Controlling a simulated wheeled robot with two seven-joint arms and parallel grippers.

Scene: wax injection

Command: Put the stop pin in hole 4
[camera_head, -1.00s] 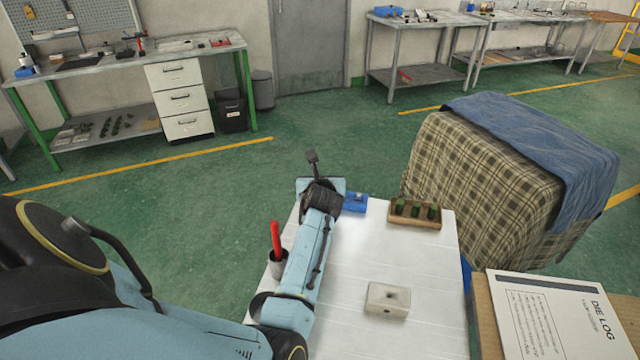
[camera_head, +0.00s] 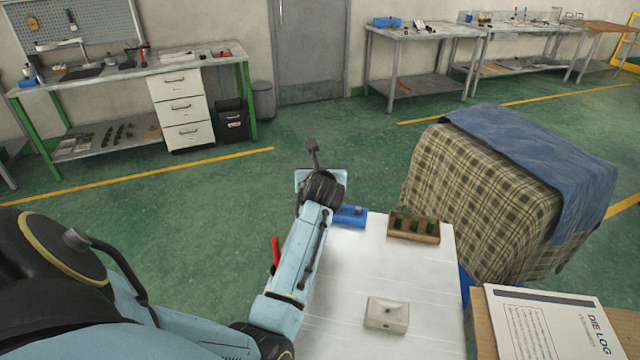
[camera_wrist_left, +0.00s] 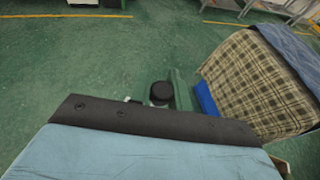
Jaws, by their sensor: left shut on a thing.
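My left gripper (camera_head: 320,182) is at the far end of the blue arm, beyond the table's far-left corner. Its fingertips are hidden in the head view. In the left wrist view, a round black-topped piece (camera_wrist_left: 160,92) shows just past the hand's dark edge, beside a narrow green part. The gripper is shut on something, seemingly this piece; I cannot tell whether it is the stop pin. A pale block (camera_head: 387,312) with a small dark mark on top lies on the white table (camera_head: 350,275). No numbered holes can be read. My right gripper is not in view.
A blue block (camera_head: 350,216) and a wooden tray (camera_head: 414,236) with green pieces stand at the table's far edge. A red-handled tool (camera_head: 275,251) is partly behind my arm. A plaid-draped box (camera_head: 480,200) and a die log (camera_head: 550,320) are on the right.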

